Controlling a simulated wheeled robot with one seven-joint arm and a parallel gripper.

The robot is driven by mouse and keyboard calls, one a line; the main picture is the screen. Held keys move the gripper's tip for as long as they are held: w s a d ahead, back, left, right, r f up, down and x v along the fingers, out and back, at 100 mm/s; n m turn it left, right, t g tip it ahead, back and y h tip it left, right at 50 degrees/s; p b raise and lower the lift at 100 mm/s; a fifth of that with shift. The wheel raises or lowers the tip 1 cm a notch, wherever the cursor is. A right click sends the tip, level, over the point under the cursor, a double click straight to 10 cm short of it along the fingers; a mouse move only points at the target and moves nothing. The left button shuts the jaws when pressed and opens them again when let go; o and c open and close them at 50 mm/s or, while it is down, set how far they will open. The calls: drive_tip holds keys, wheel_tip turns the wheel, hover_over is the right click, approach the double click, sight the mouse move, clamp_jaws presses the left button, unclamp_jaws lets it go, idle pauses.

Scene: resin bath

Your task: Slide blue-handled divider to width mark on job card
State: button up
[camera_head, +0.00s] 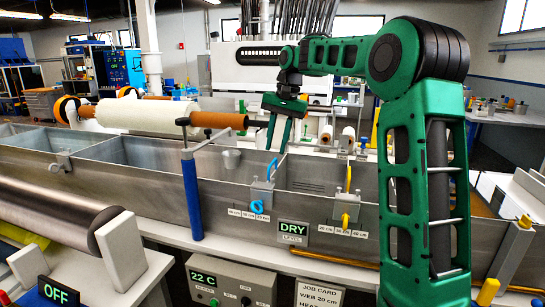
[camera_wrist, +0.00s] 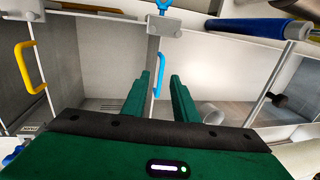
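The blue-handled divider shows its upright blue handle (camera_head: 272,168) above a metal clamp on the bath's front wall. My gripper (camera_head: 279,148) is open and empty, pointing down at the handle. In the wrist view the blue handle (camera_wrist: 158,76) appears between the fingertips of my gripper (camera_wrist: 161,76), with gaps on both sides; contact is not visible. The job card (camera_head: 320,296) reads "WEB 20 cm"; its lower part is cut off.
A yellow-handled divider (camera_head: 349,180) with its own scale stands to the right; its yellow handle (camera_wrist: 28,67) is at the wrist view's left. A blue upright lever (camera_head: 191,195) stands left. The level sign (camera_head: 292,232) reads DRY.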

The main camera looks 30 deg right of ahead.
drive_tip(key=shift+s+d+r, duration=0.1)
drive_tip(key=shift+d+r, duration=0.05)
drive_tip(key=shift+r, duration=0.75)
drive_tip(key=shift+s+d+r, duration=0.1)
drive_tip(key=shift+r, duration=0.85)
drive_tip(key=shift+s+d+r, duration=0.1)
drive_tip(key=shift+d+r, duration=0.05)
drive_tip(key=shift+r, duration=0.75)
drive_tip(key=shift+s, duration=0.1)
drive_tip(key=s+f, duration=0.7)
drive_tip(key=s, duration=0.7)
drive_tip(key=s+d+f+n+g+h, duration=0.1)
drive_tip(key=s+f, duration=0.7)
drive_tip(key=s, duration=0.6)
drive_tip(key=s+f+n, duration=0.1)
drive_tip(key=s+f, duration=0.6)
drive_tip(key=s, duration=0.7)
drive_tip(key=shift+s+d+f+g, duration=0.2)
drive_tip(key=shift+s+d+g, duration=0.05)
drive_tip(key=shift+d+g, duration=0.05)
drive_tip(key=shift+w+f+h, duration=0.2)
drive_tip(key=shift+w+h, duration=0.1)
drive_tip(key=shift+w, duration=0.3)
